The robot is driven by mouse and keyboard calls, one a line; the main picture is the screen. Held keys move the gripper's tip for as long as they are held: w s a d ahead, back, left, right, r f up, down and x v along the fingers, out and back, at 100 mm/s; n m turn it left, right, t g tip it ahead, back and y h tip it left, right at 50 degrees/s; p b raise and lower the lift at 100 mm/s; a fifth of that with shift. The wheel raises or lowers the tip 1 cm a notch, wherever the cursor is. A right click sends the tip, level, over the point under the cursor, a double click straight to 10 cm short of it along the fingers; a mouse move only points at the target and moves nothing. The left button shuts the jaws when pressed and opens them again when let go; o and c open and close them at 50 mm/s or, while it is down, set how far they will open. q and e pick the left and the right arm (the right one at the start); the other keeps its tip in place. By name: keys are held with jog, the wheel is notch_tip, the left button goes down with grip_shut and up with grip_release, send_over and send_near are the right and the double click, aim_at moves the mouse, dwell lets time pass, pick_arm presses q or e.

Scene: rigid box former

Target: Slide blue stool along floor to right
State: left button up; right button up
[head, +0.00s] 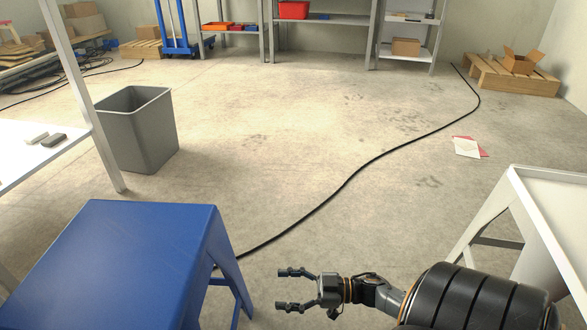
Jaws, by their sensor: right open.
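The blue stool (125,260) stands on the floor at the lower left, with its flat top and two right-hand legs showing. Its lower left part is cut off by the frame. My right gripper (283,289) comes in from the lower right and points left. Its two fingers are spread apart with nothing between them. The fingertips are a short way right of the stool's right leg and appear apart from it. My left gripper is not in view.
A black cable (350,180) crosses the floor and passes behind the stool. A grey bin (137,130) stands behind the stool. A white table (550,205) is at the right. Red and white papers (467,147) lie on the floor. The middle floor is otherwise clear.

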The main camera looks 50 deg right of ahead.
aim_at(242, 288)
jog(key=b+x, duration=0.4)
jog(key=x, duration=0.6)
jog(key=shift+w+a+f+b, duration=0.2)
jog(key=shift+w+b, duration=0.05)
jog(key=shift+b, duration=0.15)
jog(key=shift+w+a+r, duration=0.15)
jog(key=shift+w+a, duration=0.25)
jog(key=shift+c, duration=0.4)
grip_shut()
